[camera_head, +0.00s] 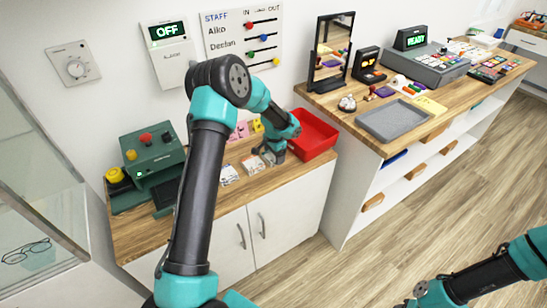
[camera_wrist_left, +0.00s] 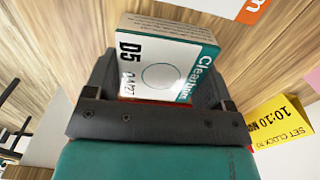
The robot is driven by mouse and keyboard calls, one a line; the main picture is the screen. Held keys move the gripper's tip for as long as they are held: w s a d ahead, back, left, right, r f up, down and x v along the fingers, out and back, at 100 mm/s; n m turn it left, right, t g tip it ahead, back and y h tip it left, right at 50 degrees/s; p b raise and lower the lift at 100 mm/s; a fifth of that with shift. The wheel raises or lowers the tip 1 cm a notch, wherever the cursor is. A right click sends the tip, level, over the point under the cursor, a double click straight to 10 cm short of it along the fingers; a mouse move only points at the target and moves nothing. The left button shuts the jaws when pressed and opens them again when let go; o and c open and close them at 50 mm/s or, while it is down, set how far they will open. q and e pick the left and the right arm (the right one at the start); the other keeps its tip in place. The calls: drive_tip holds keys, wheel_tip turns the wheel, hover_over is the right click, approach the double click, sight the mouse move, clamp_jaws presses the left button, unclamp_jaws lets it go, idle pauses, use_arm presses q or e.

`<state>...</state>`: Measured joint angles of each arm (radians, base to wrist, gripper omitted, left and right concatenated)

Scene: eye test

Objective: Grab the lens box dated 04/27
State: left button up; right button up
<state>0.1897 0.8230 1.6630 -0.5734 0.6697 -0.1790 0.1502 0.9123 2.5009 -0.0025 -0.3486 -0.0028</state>
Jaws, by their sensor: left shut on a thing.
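My left gripper (camera_head: 268,156) is low over the left wooden counter, in front of the red tray. In the left wrist view the gripper (camera_wrist_left: 158,85) is shut on a white and teal lens box (camera_wrist_left: 160,72). The box reads "Clear…", "D5" and what looks like 04/27, and sits between the two dark fingers. In the head view the held box is too small and hidden to make out. Other small white lens boxes (camera_head: 228,174) lie on the counter just left of the gripper.
The red tray (camera_head: 314,134) stands at the counter's right end. A green device with buttons (camera_head: 152,158) is at its left end. A yellow note (camera_wrist_left: 282,122) about setting a clock lies near the gripper. A grey tray (camera_head: 394,119) sits on the right bench.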

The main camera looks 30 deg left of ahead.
use_arm(q)
drive_tip(key=shift+r, duration=0.1)
drive_tip(key=shift+r, duration=1.5)
drive_tip(key=shift+s+d+r, duration=0.15)
drive_tip(key=shift+s+r, duration=0.05)
drive_tip(key=shift+r, duration=0.05)
drive_tip(key=s+d+r, duration=0.1)
drive_tip(key=s+d, duration=0.7)
drive_tip(key=s, duration=0.5)
drive_tip(key=shift+s+r, duration=0.15)
